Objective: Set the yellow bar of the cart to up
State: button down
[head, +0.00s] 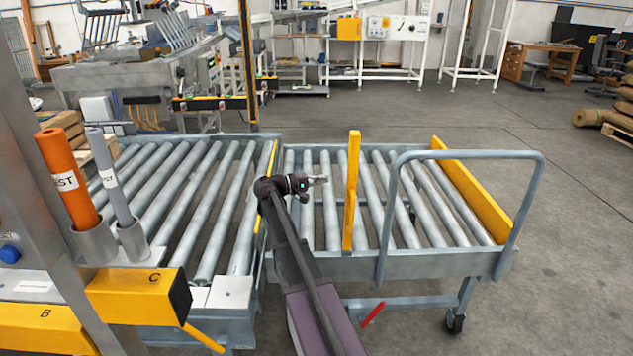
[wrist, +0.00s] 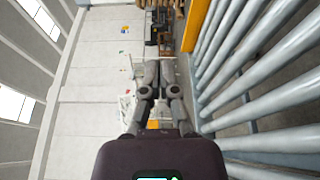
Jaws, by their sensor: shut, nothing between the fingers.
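The roller cart (head: 430,262) stands at the right of the head view. A yellow bar (head: 352,190) rises from its near rail and appears to stand upright in front of the rollers. A second, broad yellow bar (head: 472,190) runs along the cart's right end, beside the grey hoop handle. My gripper (head: 322,180) is shut and empty, over the cart's left rollers, just left of the upright bar. I see a gap in the picture between them. In the wrist view my gripper (wrist: 159,65) has its fingers together; a yellow strip (wrist: 194,25) lies ahead, which bar I cannot tell.
A fixed roller conveyor (head: 190,200) adjoins the cart's left side, with a thin yellow strip (head: 265,185) at the border. A red lever (head: 373,314) sits low under the cart. An orange cylinder (head: 68,178) stands at the left. The floor right of the cart is clear.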

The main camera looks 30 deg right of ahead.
jog(key=s+d, duration=0.4)
jog(key=shift+s, duration=0.4)
jog(key=shift+s+d, duration=0.1)
jog(key=shift+d, duration=0.1)
dwell(0.3)
